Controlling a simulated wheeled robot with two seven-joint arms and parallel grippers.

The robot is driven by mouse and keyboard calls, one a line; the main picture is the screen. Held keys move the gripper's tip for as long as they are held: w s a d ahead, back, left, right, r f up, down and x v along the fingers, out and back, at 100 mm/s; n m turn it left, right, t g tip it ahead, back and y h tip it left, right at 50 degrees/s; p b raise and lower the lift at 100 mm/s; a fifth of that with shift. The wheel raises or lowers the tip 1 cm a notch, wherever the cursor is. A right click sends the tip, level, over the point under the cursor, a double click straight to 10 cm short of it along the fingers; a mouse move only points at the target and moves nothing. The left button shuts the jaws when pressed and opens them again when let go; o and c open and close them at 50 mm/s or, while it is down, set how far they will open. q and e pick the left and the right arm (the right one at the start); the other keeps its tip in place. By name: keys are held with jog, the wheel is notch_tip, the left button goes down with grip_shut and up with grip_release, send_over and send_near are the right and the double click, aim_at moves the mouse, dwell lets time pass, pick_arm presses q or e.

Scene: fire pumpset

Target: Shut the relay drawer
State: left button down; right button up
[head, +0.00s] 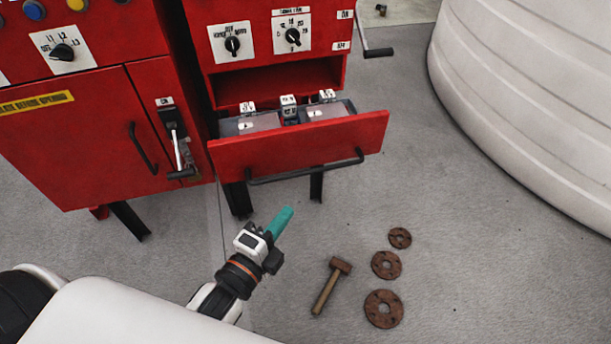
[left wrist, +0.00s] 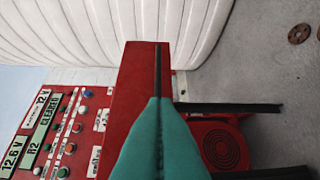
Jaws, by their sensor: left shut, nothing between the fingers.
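The relay drawer (head: 225,160) is pulled out of the red cabinet, with its red front and black bar handle (head: 305,168) facing me. Several labelled relays (head: 289,108) sit inside it, and an open gap shows between the drawer and the cabinet face. My left gripper (head: 285,217) has teal fingers pressed together with nothing between them. In the picture it is below the drawer front and apart from it. The closed fingers also show in the left wrist view (left wrist: 159,102), in front of red equipment; I cannot tell the drawer there. My right gripper is not in view.
A red cabinet (head: 70,135) with a lever switch (head: 175,140) stands left of the drawer. A large white ribbed tank (head: 540,90) is at right. A hammer (head: 331,285) and rusty flanges (head: 383,309) lie on the floor. A display panel (left wrist: 50,135) shows in the left wrist view.

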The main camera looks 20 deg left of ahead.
pick_arm(q)
jog(key=r, duration=0.1)
jog(key=b, duration=0.1)
send_near(312, 151)
jog(key=w+d, duration=0.2)
jog(key=d, duration=0.1)
jog(key=w, duration=0.1)
jog(key=w+b, duration=0.1)
jog(key=w+a, duration=0.1)
jog(key=shift+f, duration=0.25)
jog(key=shift+w+a, duration=0.35)
jog(key=shift+a, duration=0.05)
jog(key=shift+r, duration=0.1)
